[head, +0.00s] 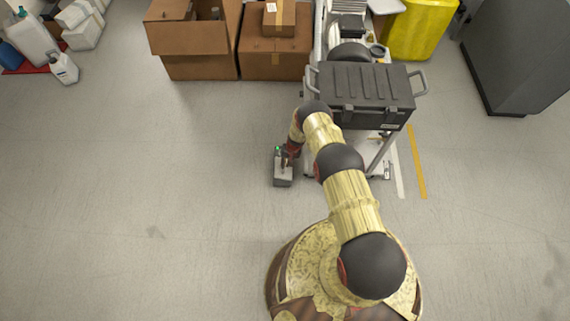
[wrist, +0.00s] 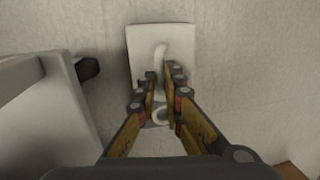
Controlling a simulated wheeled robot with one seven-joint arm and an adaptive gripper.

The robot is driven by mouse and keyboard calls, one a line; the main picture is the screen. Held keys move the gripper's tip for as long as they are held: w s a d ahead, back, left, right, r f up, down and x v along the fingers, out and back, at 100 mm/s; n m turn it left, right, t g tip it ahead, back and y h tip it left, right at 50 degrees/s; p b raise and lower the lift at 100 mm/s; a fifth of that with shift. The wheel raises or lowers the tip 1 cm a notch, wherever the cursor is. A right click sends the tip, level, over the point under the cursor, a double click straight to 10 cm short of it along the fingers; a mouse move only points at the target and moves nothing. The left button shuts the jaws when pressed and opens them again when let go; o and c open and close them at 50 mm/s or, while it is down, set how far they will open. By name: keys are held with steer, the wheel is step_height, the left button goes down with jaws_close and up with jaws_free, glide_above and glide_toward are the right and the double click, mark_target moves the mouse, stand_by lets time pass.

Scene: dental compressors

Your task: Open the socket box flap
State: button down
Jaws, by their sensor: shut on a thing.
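The socket box is a small grey box (head: 283,175) on the floor left of the cart in the head view. In the wrist view it shows as a pale, squarish face (wrist: 178,36). A pale curved piece (wrist: 161,54), seemingly the flap's edge or handle, stands out from it. My gripper (wrist: 162,76) is shut on this piece, its two fingers on either side. A round pale ring (wrist: 162,113) shows between the fingers. In the head view my gripper (head: 288,156) is at the top of the box. The flap's angle cannot be told.
A cart carrying a black case (head: 362,85) stands right of the box. Cardboard boxes (head: 277,58) are at the back. A dark knob (wrist: 87,69) on a pale body is close left in the wrist view. The floor (head: 140,170) to the left is clear.

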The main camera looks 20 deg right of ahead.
steer(key=shift+s+f, duration=0.15)
steer(key=shift+s, duration=0.15)
steer(key=c, duration=2.2)
jaws_free()
steer(key=o, duration=0.3)
steer(key=shift+w, duration=0.2)
step_height(320, 180, up, 10)
